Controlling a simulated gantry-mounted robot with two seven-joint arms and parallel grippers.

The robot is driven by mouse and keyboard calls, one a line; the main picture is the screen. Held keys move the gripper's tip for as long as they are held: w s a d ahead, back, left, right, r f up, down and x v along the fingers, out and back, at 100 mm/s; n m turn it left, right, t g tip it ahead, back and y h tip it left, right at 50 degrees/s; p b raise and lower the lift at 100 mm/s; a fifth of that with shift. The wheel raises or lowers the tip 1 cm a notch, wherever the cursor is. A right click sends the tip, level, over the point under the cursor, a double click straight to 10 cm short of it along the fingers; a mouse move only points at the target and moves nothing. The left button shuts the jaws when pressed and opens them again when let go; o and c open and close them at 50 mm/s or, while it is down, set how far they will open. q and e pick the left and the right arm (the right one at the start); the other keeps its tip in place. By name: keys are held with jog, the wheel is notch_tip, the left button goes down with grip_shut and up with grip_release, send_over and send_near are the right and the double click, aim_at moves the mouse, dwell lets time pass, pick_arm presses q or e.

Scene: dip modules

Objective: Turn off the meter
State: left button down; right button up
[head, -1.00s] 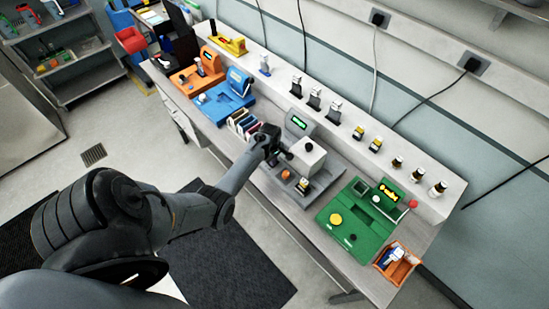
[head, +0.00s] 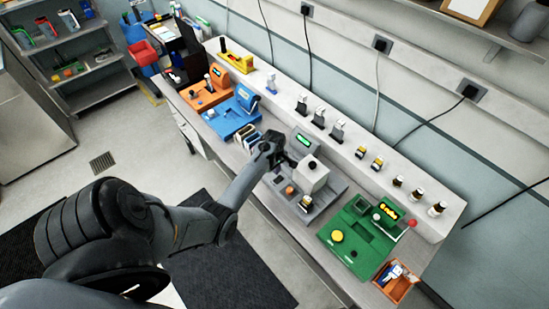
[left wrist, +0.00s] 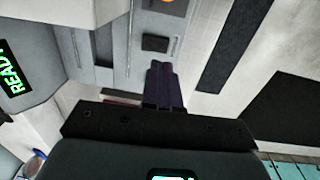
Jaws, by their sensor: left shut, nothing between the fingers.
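The grey meter (head: 304,140) stands on the bench with a lit green display. In the left wrist view its display (left wrist: 14,78) reads READY. The meter has a white block (head: 313,176) and a grey base with an orange round part (head: 290,190). In the left wrist view a dark square button (left wrist: 155,43) sits on the grey surface ahead of the fingertips. My left gripper (head: 284,159) is at the meter's left side, shut and empty. Its closed dark fingers (left wrist: 161,72) point toward that surface; contact cannot be told. My right gripper is not in view.
A blue device (head: 232,118) and an orange device (head: 207,94) stand left of the meter, with several upright slabs (head: 248,142) between. A green device (head: 352,236) and an orange bin (head: 394,283) are to the right. Small modules and bottles line the raised shelf behind.

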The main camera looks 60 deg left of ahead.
pick_arm(q)
notch_tip(320, 180, up, 6)
jog(key=shift+s+r, duration=0.25)
jog(key=shift+s, duration=0.15)
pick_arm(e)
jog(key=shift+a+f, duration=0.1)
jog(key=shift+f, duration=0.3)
pick_arm(q)
jog(key=shift+d, duration=0.1)
